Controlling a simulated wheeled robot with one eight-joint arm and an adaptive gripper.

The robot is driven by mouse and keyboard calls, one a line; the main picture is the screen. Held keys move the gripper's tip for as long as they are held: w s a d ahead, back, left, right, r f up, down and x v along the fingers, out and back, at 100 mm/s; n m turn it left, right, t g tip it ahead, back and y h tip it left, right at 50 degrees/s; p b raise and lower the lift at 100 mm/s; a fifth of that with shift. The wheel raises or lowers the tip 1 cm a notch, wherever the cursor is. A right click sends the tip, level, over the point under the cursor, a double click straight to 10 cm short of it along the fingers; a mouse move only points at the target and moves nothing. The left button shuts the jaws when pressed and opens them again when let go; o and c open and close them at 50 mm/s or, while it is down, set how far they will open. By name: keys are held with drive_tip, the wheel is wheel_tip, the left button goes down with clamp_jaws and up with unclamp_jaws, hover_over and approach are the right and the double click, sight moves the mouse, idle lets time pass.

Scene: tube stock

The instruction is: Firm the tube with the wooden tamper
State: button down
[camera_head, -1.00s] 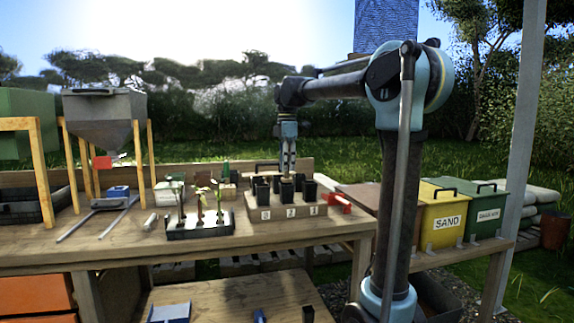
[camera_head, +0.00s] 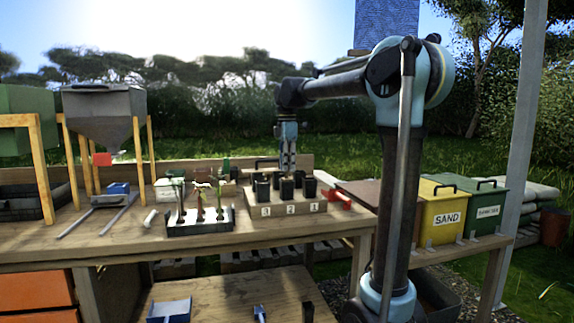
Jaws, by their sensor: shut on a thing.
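My gripper (camera_head: 288,166) points down over the block of tubes at the middle of the bench. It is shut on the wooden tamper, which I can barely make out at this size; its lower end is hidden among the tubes. The block (camera_head: 293,209) is wooden and carries numbered labels on its front. Several black square tubes stand upright in it, including the front left one (camera_head: 263,191), the front middle one (camera_head: 286,191) and the front right one (camera_head: 309,188). I cannot tell whether the tamper is inside a tube or just above it.
A black tray (camera_head: 200,226) with seedlings stands left of the block. A red object (camera_head: 336,196) lies at its right. A grey hopper (camera_head: 105,103) stands on wooden legs at the left. A yellow sand bin (camera_head: 441,212) and a green bin (camera_head: 486,210) stand at the right.

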drive_tip(key=shift+f, duration=0.85)
idle(2.4)
drive_tip(key=shift+r, duration=0.1)
drive_tip(key=shift+r, duration=5.45)
